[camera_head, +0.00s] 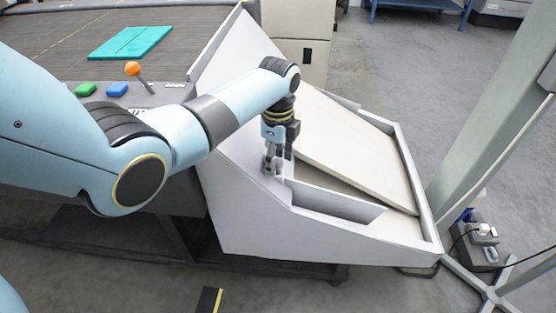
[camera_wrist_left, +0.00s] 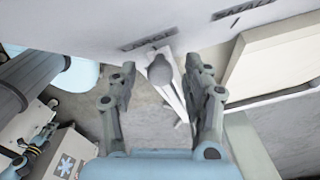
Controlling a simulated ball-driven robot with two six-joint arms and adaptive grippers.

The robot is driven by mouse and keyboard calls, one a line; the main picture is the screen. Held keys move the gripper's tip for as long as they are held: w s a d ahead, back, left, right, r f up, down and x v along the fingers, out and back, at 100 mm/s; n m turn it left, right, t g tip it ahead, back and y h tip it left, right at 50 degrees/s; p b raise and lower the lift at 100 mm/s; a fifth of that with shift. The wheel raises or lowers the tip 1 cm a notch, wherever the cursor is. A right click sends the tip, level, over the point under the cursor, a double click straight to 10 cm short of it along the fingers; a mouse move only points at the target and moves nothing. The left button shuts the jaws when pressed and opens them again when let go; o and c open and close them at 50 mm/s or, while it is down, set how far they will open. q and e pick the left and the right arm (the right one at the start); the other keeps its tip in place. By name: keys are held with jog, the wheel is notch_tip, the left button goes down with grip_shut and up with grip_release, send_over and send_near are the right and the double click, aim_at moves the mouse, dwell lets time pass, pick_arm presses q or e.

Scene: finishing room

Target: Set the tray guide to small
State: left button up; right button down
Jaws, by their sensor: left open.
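The tray guide shows in the left wrist view as a pale narrow bar with a dark grey rounded knob (camera_wrist_left: 160,70) on it. The knob lies between the fingers of my open left gripper (camera_wrist_left: 162,78), with gaps on both sides. Two dark labels are on the grey wall beside it: one (camera_wrist_left: 148,43) close to the knob, one (camera_wrist_left: 244,11) farther right; their words are hard to read. In the head view my left gripper (camera_head: 272,165) points down at the grey sloped tray (camera_head: 245,205), by its near left part, and hides the knob. My right gripper is not in view.
A cream board (camera_head: 350,145) lies sloped in the tray. A pale post (camera_head: 495,110) stands at right.

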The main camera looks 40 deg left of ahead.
pick_arm(q)
grip_shut()
dwell(0.4)
jog(key=w+a+b, duration=0.1)
jog(key=w+b, duration=0.1)
jog(key=w+a+b, duration=0.2)
jog(key=w, duration=0.1)
jog(key=w+a+b, duration=0.1)
jog(key=w+b, duration=0.1)
jog(key=shift+w+a+f, duration=0.15)
jog(key=shift+a+f, duration=0.05)
jog(key=shift+f, duration=0.2)
jog(key=shift+w+a+r+b, duration=0.15)
jog(key=shift+w+b, duration=0.1)
jog(key=shift+b, duration=0.15)
jog(key=shift+w+r, duration=0.1)
jog(key=shift+r, duration=0.2)
jog(key=shift+a, duration=0.1)
